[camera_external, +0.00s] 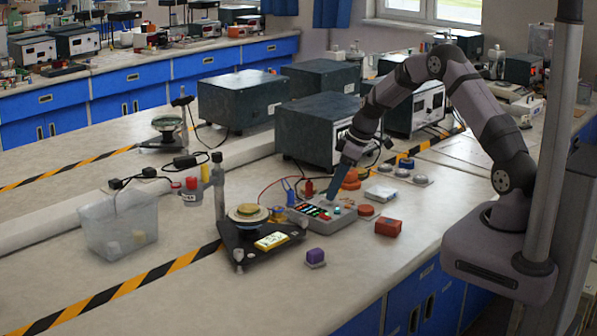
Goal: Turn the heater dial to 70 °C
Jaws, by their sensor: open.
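A grey control box (345,221) with a dark panel, lit green and red marks and small knobs sits on the bench near the middle. My gripper (331,197) points down at the back right of this box, with its tips close above the panel or touching it; I cannot tell which. It is open. A small light knob (337,210) shows just below the tips. The dial's marks and setting are too small to read, and I cannot tell which knob is the heater dial.
Left of the box is a black stand (240,247) with a round plate (248,213) and an upright post. A red block (388,228), a purple block (315,255) and orange discs (366,210) lie close by. A clear bin (118,225) stands left. Dark instrument boxes (315,128) stand behind.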

